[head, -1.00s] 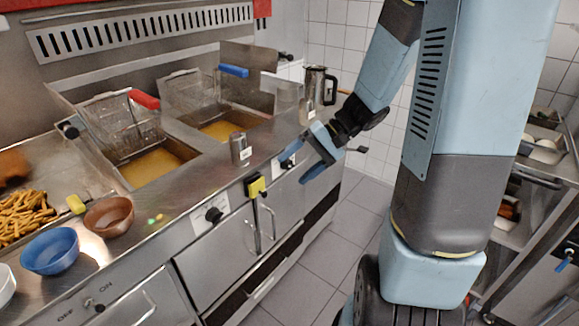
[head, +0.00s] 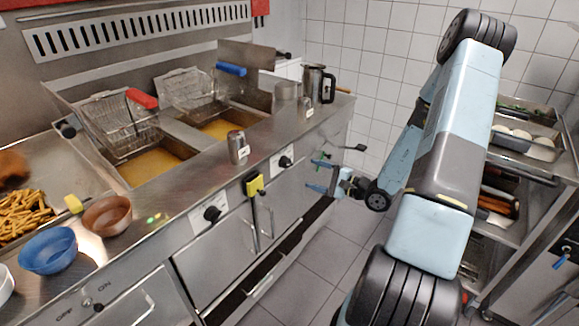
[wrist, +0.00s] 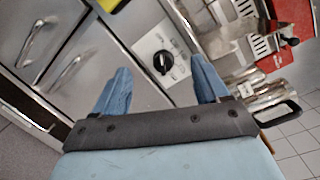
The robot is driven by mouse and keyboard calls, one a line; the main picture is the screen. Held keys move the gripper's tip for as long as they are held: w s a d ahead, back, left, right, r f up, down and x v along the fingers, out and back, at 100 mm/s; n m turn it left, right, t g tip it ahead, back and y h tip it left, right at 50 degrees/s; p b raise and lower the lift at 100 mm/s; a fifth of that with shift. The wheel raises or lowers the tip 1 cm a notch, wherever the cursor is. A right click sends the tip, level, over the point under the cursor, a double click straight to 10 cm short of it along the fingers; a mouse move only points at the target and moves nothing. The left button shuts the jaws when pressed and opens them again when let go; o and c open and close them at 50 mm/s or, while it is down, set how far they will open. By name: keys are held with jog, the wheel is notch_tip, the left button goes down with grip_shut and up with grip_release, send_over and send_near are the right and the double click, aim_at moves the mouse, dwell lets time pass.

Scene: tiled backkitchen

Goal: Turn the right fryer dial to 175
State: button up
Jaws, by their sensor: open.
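The right fryer dial (head: 286,162) is a black knob on a white plate on the steel front, below the right fryer basin. In the wrist view the dial (wrist: 163,62) shows between my two blue fingers, in front of their tips, on its marked plate. The markings are too small to read. My gripper (head: 318,176) is open and empty, to the right of the dial and apart from it. In the wrist view my gripper (wrist: 160,78) has its fingers spread on either side of the dial's picture. The left fryer dial (head: 212,213) sits further left.
A yellow-topped black tool (head: 254,186) hangs on the front between the dials. Door handles (wrist: 62,72) project below. A small metal shaker (head: 238,147) and a steel jug (head: 318,85) stand on the counter. A shelf trolley (head: 545,185) is at the right. Floor between is clear.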

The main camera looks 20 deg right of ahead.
aim_at(290, 163)
notch_tip(290, 163, down, 3)
jog(key=d+m+t+h, duration=0.2)
jog(key=d, duration=0.1)
jog(key=x, duration=1.4)
jog(key=shift+w+a+f, duration=0.15)
jog(key=shift+w+a, duration=0.05)
jog(key=shift+w, duration=0.05)
jog(key=c, duration=1)
jog(key=shift+s+a, duration=0.1)
jog(key=shift+a, duration=0.05)
jog(key=shift+c, duration=0.2)
